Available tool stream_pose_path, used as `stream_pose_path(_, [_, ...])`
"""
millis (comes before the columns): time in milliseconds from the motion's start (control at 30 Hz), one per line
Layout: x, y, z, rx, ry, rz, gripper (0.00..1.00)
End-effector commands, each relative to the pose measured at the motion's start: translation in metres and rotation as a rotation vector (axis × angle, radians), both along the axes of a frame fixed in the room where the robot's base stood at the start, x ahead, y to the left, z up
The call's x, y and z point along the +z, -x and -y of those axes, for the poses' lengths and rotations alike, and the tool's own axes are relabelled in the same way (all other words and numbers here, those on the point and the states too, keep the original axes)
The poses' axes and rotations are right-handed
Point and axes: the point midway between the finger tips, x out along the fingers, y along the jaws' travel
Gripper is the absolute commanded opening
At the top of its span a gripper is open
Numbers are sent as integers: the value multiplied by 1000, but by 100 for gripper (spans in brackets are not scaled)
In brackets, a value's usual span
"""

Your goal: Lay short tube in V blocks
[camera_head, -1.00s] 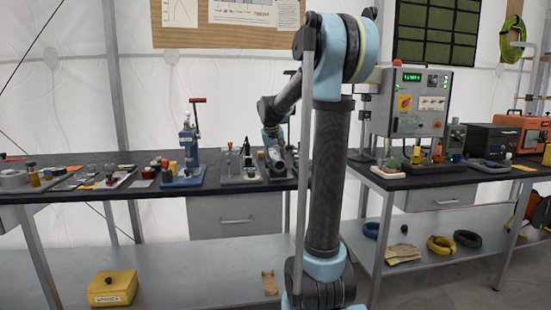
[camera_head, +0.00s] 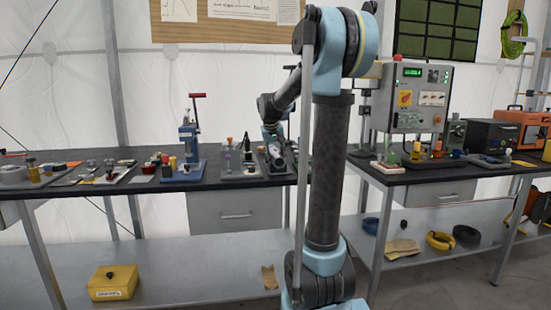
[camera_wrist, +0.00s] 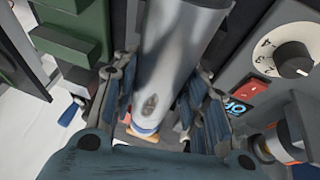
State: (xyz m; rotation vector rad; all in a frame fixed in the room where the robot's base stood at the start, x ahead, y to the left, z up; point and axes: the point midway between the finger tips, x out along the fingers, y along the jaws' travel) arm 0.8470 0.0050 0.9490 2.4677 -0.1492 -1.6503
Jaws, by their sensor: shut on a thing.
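A grey metal tube (camera_wrist: 178,50) runs down the middle of the wrist view, between the two fingers of my gripper (camera_wrist: 160,98), which are shut on it. A dark oval mark shows on the tube's side. In the head view my gripper (camera_head: 274,132) hangs over the bench, partly hidden by my own arm. A dark fixture (camera_head: 277,160) stands below it, close to the front edge. I cannot make out V grooves there, and the V blocks are not clearly seen in either view.
A grey box with a dial (camera_wrist: 292,58) and a red switch lies right of the gripper in the wrist view, and green blocks (camera_wrist: 72,38) lie left. On the bench, a blue press (camera_head: 189,150) and small fittings stand left. A control box (camera_head: 420,98) stands right.

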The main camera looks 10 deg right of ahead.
Motion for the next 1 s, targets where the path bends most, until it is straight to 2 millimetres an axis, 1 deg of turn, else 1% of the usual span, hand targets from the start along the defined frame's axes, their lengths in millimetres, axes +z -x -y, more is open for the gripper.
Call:
stream_pose_path(300, [-3, 0, 0, 0, 0, 0, 5])
stream_pose_path(333, [-3, 0, 0, 0, 0, 0, 47])
stream_pose_path(367, [-3, 0, 0, 0, 0, 0, 54])
stream_pose_path(400, [-3, 0, 0, 0, 0, 0, 63])
stream_pose_path(767, [-2, 0, 0, 0, 0, 0, 64])
stream_pose_path(867, [2, 2, -1, 0, 0, 0, 64])
stream_pose_path(1000, [18, 9, -4, 1, 0, 0, 64])
